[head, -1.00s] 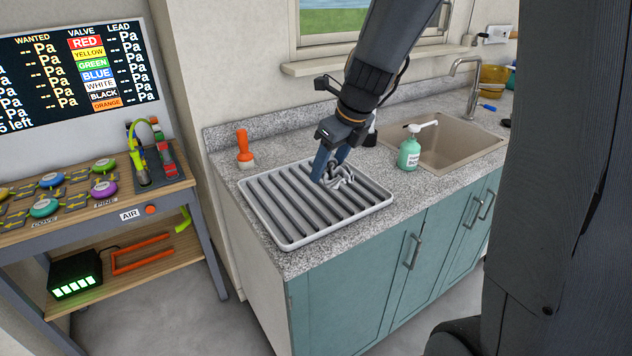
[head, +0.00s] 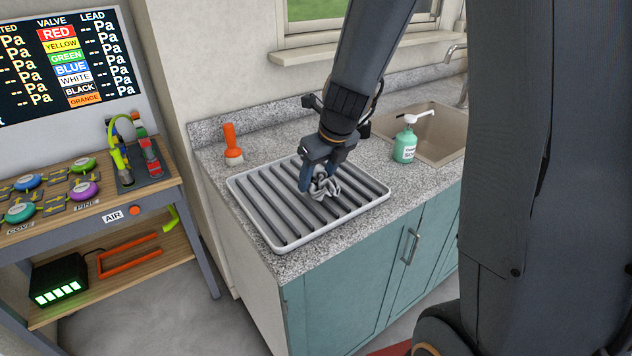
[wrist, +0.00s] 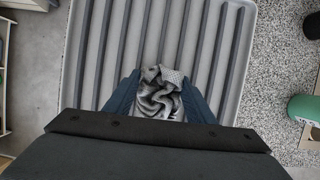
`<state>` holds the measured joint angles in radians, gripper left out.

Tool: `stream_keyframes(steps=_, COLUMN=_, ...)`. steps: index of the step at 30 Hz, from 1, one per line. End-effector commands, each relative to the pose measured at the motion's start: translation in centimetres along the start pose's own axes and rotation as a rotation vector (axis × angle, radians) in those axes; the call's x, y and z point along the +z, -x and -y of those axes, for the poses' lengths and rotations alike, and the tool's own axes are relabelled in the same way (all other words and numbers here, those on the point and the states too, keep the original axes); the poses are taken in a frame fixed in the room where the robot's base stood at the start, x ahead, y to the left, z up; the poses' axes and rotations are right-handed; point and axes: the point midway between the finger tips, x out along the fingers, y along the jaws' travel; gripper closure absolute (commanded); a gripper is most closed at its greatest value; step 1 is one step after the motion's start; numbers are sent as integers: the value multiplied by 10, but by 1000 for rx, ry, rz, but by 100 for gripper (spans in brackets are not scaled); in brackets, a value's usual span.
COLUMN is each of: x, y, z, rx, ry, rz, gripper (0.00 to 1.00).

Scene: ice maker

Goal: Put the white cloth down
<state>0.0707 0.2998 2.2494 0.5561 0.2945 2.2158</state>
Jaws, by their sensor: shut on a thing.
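The white cloth (head: 326,186) is a crumpled, greyish-white bundle. My gripper (head: 313,180) points down and is shut on it, over the ribbed grey draining tray (head: 258,222). In the wrist view the cloth (wrist: 160,92) sits between the two blue fingers (wrist: 158,98), with the tray's dark ribs (wrist: 150,30) beneath. The cloth is at or just above the ribs; I cannot tell whether it touches them. My gripper hides part of the cloth.
The tray lies on a speckled counter (head: 300,262). A workbench (head: 150,195) with valves is at the left.

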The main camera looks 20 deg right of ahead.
Motion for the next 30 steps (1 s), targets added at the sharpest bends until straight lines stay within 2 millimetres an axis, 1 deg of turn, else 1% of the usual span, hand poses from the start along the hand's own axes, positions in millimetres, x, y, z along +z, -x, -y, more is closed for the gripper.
stream_keyframes(steps=1, x=-3, y=-7, z=0, rx=0, ry=-1, rz=-2, gripper=86)
stream_keyframes(steps=3, x=-4, y=-10, z=1, rx=-1, ry=-1, rz=-1, gripper=86)
stream_keyframes(steps=14, x=-5, y=-12, z=1, rx=-1, ry=-1, rz=0, gripper=86)
stream_keyframes(steps=15, x=-5, y=-12, z=1, rx=-1, ry=-1, rz=0, gripper=47)
stream_keyframes(steps=18, x=-5, y=-12, z=1, rx=-1, ry=-1, rz=0, gripper=32)
stream_keyframes(steps=26, x=-4, y=-10, z=1, rx=-2, ry=-1, rz=0, gripper=32)
stream_keyframes(steps=29, x=-3, y=-3, z=1, rx=-2, ry=0, rz=2, gripper=32)
stream_keyframes(steps=30, x=-3, y=2, z=1, rx=-2, ry=0, rz=3, gripper=32)
